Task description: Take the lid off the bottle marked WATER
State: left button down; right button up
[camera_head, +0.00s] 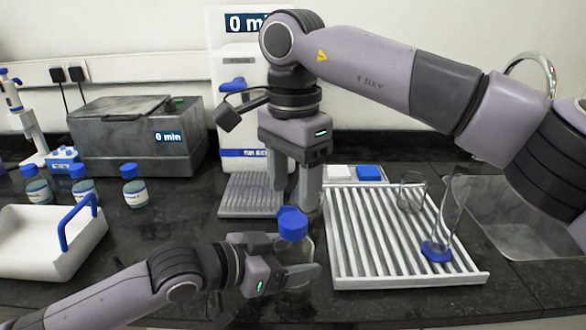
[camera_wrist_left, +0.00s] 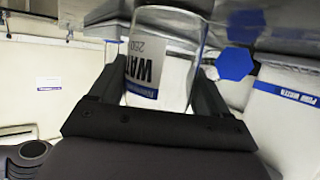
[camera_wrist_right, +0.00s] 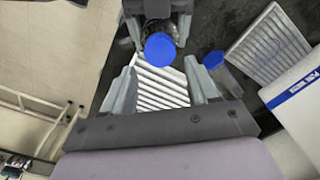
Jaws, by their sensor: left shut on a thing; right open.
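My left gripper (camera_head: 298,262) is shut on the clear body of a bottle and holds it upright at the front middle. The left wrist view shows part of its WATER label (camera_wrist_left: 146,70) between the fingers. Its round blue lid (camera_head: 292,222) sits on top. The lid also shows in the right wrist view (camera_wrist_right: 158,48). My right gripper (camera_head: 297,205) points down just behind and above the lid. It is open and empty, with the lid beyond its fingertips in the right wrist view. The lower bottle is partly hidden by my left fingers.
A white ribbed rack (camera_head: 350,240) with glassware stands to the right, by a sink (camera_head: 540,235). A dispenser with a grooved tray (camera_head: 245,205) is behind. Several blue-capped bottles (camera_head: 134,190) and a white basket (camera_head: 40,265) with a blue handle stand left.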

aim_at(293, 219)
jog(key=m, duration=0.6)
jog(key=shift+r, duration=0.3)
jog(key=m, duration=0.5)
jog(key=shift+r, duration=0.2)
jog(key=m, duration=0.4)
jog(key=shift+r+m, duration=0.2)
jog(key=shift+m, duration=0.2)
jog(key=m, duration=0.5)
jog(key=shift+r+m, duration=0.2)
jog(key=shift+m, duration=0.2)
jog(key=shift+f, duration=4)
